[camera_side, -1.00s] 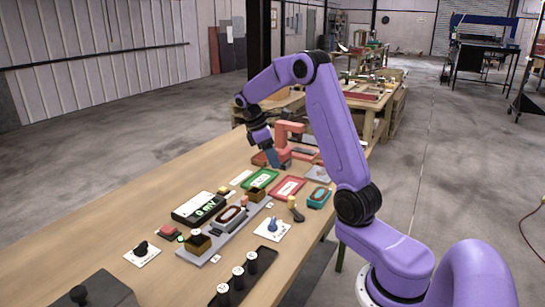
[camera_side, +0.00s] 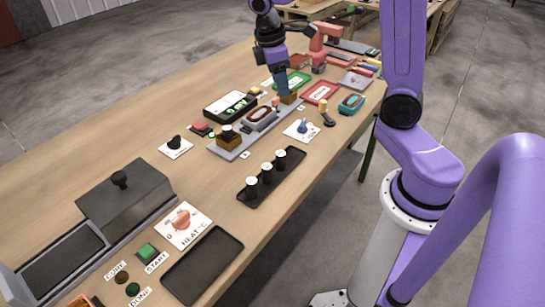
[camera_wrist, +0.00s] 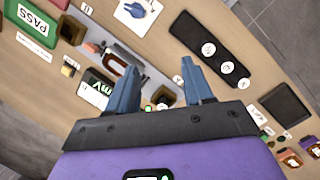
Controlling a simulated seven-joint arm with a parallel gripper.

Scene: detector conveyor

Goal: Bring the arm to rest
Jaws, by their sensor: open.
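My gripper (camera_side: 284,92) points down above the work table, and in the side view its fingertips line up with the brown block at the far end of the grey conveyor rail (camera_side: 232,152). The wrist view shows its two blue fingers (camera_wrist: 160,66) spread apart with nothing held; only table items show below. An oval ring-shaped part (camera_side: 260,117) sits on the rail, between the brown blocks (camera_side: 228,142). The arm is bent over the table. The exact height of the fingertips is hard to tell.
A black display box (camera_side: 231,104), a green tray (camera_side: 293,84) and a red tray (camera_side: 320,92) surround the rail. A black rack (camera_side: 255,195) holds white-capped cylinders. A grey lidded box (camera_side: 125,200) is at front left. Bare table lies left.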

